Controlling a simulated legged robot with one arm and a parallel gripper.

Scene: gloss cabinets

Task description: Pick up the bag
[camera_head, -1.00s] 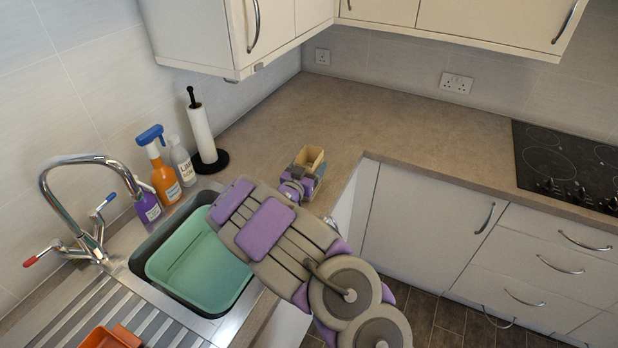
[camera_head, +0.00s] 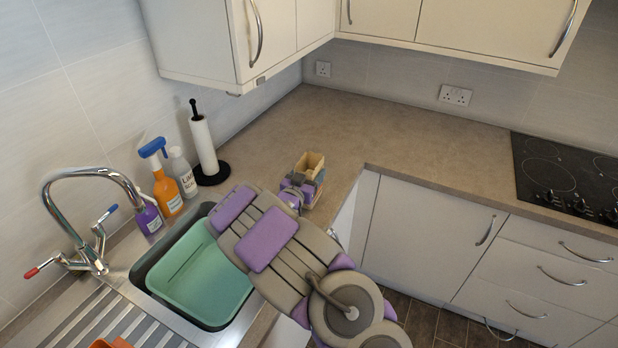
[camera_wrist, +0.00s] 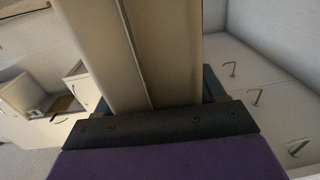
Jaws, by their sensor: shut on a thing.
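The bag (camera_head: 313,159) is a small tan, open-topped box shape at the end of my arm, over the counter near its inner corner. My gripper (camera_head: 309,181) is shut on it; the purple and grey jaws hide its lower part. In the wrist view, the bag's tan side (camera_wrist: 155,50) with a vertical crease fills the middle, right at the dark gripper bar. I cannot tell whether its base touches the counter.
The counter (camera_head: 420,128) around the bag is clear. A paper towel holder (camera_head: 203,148), several bottles and the sink with a green basin (camera_head: 200,285) are at left. The hob (camera_head: 560,175) is at right. Wall cabinets (camera_head: 215,40) hang above.

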